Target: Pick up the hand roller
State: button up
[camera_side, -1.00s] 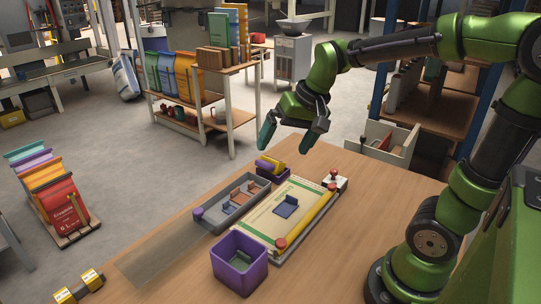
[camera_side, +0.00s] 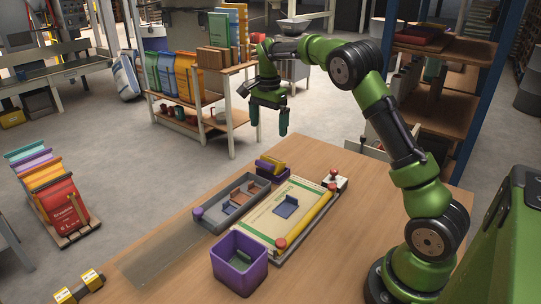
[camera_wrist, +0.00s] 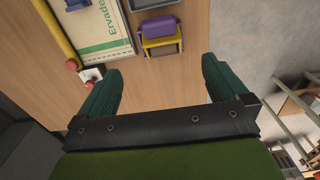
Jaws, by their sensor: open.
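A small purple and yellow piece (camera_side: 274,165), which looks like the hand roller, sits at the back of the wooden table. In the wrist view the hand roller (camera_wrist: 160,30) shows a purple cylinder with yellow parts at the top centre. My gripper (camera_side: 269,122) is open and empty, pointing down, above and apart from the roller. In the wrist view the open gripper (camera_wrist: 157,72) has its green fingers spread wide, with bare table and floor between them below the roller.
A flat cream sack (camera_side: 262,222) lies on the table, with a yellow bar (camera_side: 307,216) with red ends along its right side. A grey tray (camera_side: 215,217) lies left of it. A purple open box (camera_side: 239,283) stands in front. The table's back right is clear.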

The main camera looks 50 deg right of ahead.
aim_at(268, 162)
notch_tip(268, 162, down, 14)
jog(key=shift+w+a+f, duration=0.1)
jog(key=shift+a, duration=0.05)
jog(key=c, duration=1)
jog(key=shift+o, duration=0.2)
jog(key=shift+r, duration=0.2)
